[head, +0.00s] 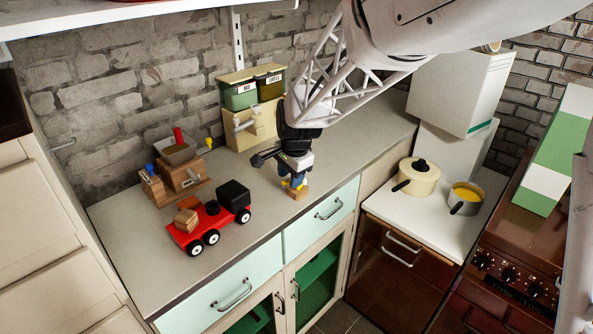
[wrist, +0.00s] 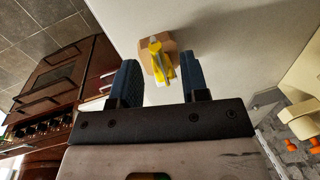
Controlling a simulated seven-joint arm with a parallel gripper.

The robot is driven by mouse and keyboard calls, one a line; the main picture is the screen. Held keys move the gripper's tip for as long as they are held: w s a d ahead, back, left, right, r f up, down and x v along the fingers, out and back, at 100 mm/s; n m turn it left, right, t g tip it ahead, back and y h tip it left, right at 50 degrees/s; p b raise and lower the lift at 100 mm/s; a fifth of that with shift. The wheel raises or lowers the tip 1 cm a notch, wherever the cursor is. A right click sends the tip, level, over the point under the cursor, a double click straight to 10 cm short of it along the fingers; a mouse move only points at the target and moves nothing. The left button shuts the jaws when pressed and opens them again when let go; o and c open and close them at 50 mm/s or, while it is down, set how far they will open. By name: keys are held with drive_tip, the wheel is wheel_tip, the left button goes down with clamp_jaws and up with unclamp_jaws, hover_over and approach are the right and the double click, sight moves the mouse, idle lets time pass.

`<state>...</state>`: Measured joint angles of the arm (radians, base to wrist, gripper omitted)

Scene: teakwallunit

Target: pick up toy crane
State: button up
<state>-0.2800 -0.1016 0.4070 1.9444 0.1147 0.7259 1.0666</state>
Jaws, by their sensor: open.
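A small yellow toy on a wooden base, which looks like the toy crane (head: 299,193), stands on the grey counter (head: 262,205) in the head view. My gripper (head: 293,181) points down right over it and hides much of its upper part. In the wrist view the toy crane (wrist: 160,62) shows its yellow body and tan base between the ends of my two dark blue fingers. The fingers are apart, with a gap on both sides of the yellow part, so nothing is gripped.
A red toy truck (head: 209,222) and a wooden toy with a grey tray (head: 180,152) stand to the left. Green bins (head: 240,95) on a cream toy stand behind. A cream pot (head: 417,177) and a yellow-filled pan (head: 466,198) stand right. Counter around the crane is clear.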

drive_tip(key=shift+w+a+f, duration=0.1)
drive_tip(key=shift+f, duration=0.6)
drive_tip(key=shift+w+a+f, duration=0.1)
drive_tip(key=shift+f, duration=0.55)
clamp_jaws()
